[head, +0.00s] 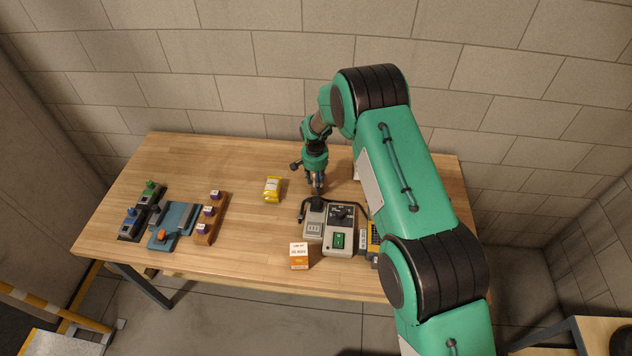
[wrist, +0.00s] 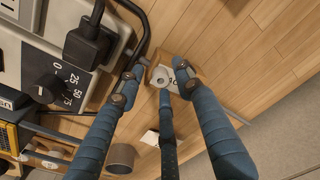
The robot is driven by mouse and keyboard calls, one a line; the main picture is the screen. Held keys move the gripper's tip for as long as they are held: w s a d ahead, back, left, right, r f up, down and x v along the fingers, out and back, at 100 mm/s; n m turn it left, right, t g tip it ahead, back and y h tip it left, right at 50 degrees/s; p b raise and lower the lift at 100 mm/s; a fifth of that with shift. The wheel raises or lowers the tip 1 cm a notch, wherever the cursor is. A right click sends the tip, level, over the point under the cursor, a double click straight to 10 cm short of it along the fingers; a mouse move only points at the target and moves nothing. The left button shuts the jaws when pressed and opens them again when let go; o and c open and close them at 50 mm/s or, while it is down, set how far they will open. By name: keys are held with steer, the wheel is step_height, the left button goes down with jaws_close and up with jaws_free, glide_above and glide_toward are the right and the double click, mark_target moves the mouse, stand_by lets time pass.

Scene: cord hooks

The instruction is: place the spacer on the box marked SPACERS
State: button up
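My gripper (head: 317,190) hangs over the back of the table, behind the grey box with the black plug. In the wrist view my gripper (wrist: 158,80) has its fingers spread, with a gap between the blue fingertips. A small pale round piece (wrist: 160,75) shows between the tips, at a wooden block with a white label (wrist: 183,75); I cannot tell whether it is the spacer. An orange and white box with lettering (head: 299,256) stands near the front edge. A yellow box (head: 272,188) lies left of my gripper. No label reads clearly as SPACERS.
A grey unit with a green switch (head: 338,238) stands beside the plug box (head: 314,222); a black cord curls past them. A brown ring (wrist: 121,158) lies lower left in the wrist view. A blue fixture (head: 172,226) and wooden rack (head: 210,220) stand left.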

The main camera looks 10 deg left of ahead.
steer(key=shift+r, duration=0.15)
step_height(320, 180, up, 12)
steer(key=shift+s+a+b, duration=0.15)
steer(key=shift+s+b, duration=0.2)
steer(key=shift+b, duration=0.05)
stand_by(0.3)
stand_by(0.8)
